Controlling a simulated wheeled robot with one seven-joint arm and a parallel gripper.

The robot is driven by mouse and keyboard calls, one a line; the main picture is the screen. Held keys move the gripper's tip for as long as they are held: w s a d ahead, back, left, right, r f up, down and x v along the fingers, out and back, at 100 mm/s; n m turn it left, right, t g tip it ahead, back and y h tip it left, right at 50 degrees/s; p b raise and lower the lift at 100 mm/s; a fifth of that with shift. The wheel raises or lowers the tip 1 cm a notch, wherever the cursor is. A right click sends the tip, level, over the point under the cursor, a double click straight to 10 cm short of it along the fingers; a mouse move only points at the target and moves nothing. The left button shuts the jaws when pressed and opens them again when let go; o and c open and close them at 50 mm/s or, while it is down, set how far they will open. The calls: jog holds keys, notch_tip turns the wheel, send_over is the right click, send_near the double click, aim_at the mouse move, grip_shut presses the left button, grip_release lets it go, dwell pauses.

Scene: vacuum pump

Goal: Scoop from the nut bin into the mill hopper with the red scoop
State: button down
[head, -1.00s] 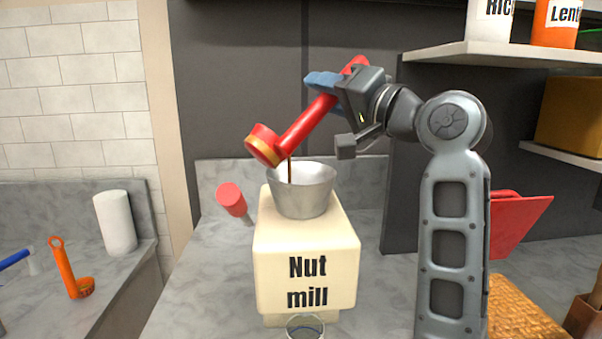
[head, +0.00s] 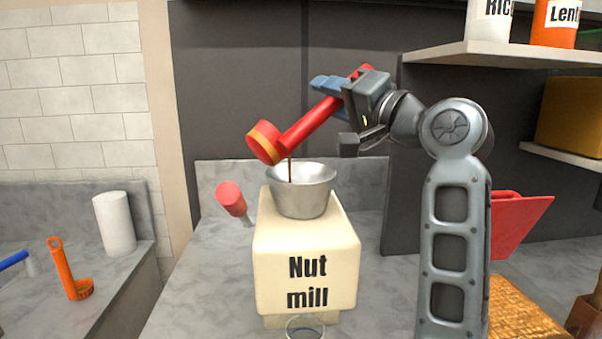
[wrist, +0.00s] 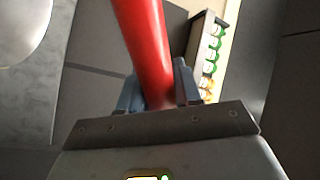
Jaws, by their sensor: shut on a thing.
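My gripper (head: 338,88) is shut on the handle of the red scoop (head: 308,124). The scoop slants down to the left, and its tilted cup is just above the left rim of the metal hopper (head: 313,199). A thin brown stream falls from the cup into the hopper. The hopper sits on top of the cream nut mill (head: 307,255). In the wrist view the red handle (wrist: 147,45) runs between my blue fingers. The inside of the cup and the hopper's contents are hidden. I see no bin labelled for nuts.
A red-handled crank (head: 231,199) sticks out at the mill's left. A glass (head: 304,327) stands below its front. An orange scoop (head: 70,269) and a white roll (head: 114,223) are on the left counter. A shelf (head: 500,54) with containers is at upper right.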

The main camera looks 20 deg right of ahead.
jog(key=shift+w+d+f+m+b, duration=0.1)
jog(key=shift+d+f+m+b, duration=0.2)
jog(key=shift+d+f+m, duration=0.35)
dwell(0.3)
jog(key=shift+w+d+f+m+t+h, duration=0.15)
jog(key=shift+d+f+m+h, duration=0.1)
jog(key=shift+f+m, duration=0.35)
jog(key=shift+s+d+f+m+t+h, duration=0.15)
jog(key=shift+f+m+h, duration=0.1)
jog(key=shift+f+m, duration=0.3)
jog(key=shift+w+d+f+m, duration=0.2)
jog(key=shift+d+f+m, duration=0.15)
jog(key=shift+d+m, duration=0.2)
jog(key=shift+w+d+f+m, duration=0.15)
jog(key=shift+d+f+m, duration=0.25)
jog(key=shift+d, duration=0.25)
jog(key=shift+w+d+f+m+h+p, duration=0.1)
jog(key=shift+d+f+m+h+p, duration=0.15)
jog(key=shift+f+m, duration=0.35)
jog(key=shift+d+f+m+h+p, duration=0.1)
jog(key=shift+f+m+h+p, duration=0.25)
jog(key=shift+m, duration=0.5)
jog(key=shift+w+d+f+m+h+p, duration=0.1)
jog(key=shift+d+f+m+h+p, duration=0.15)
jog(key=shift+f+m, duration=0.4)
dwell(0.8)
jog(key=shift+d+f+m+h+p, duration=0.1)
jog(key=shift+f+m+h+p, duration=0.25)
jog(key=shift+f+m+p, duration=0.8)
dwell(0.6)
